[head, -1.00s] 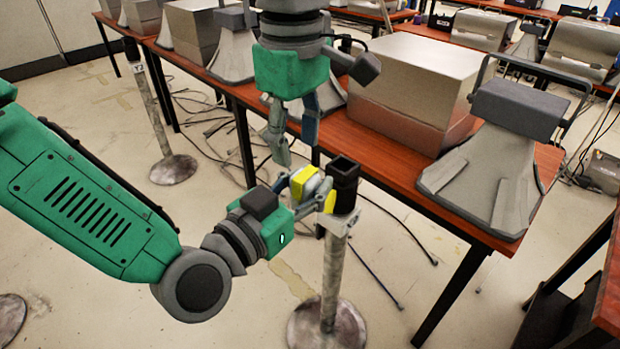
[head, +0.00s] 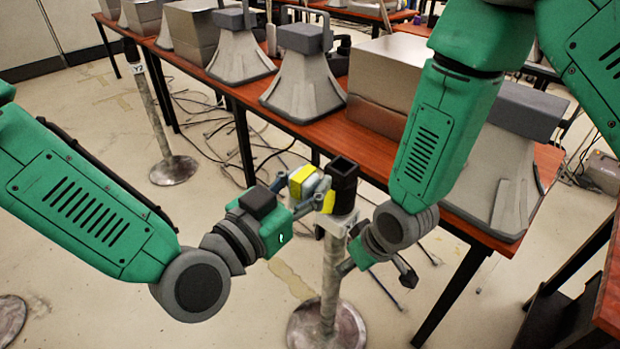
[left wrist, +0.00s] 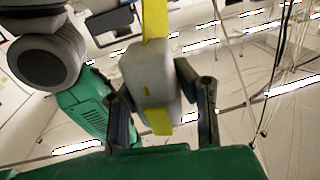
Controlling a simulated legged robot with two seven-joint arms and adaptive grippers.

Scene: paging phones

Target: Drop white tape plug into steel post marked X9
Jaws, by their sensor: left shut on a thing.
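My left gripper (head: 302,200) is shut on a pale grey-white plug with yellow bands (head: 308,182). In the left wrist view the plug (left wrist: 148,85) sits between both fingers, with a yellow strip running up from it. The tape I see on it is yellow, not white. The held plug is just left of the black square socket (head: 342,180) on top of a steel post (head: 331,275); I cannot tell whether they touch. No readable mark shows on this post. My right gripper (head: 378,272) points down, fingers apart and empty, just right of the post.
A second steel post (head: 160,115) marked Y2 stands at the back left. A wooden table (head: 470,215) bearing grey horn-shaped devices (head: 308,80) and metal boxes (head: 390,85) runs behind the socket. Cables lie on the floor.

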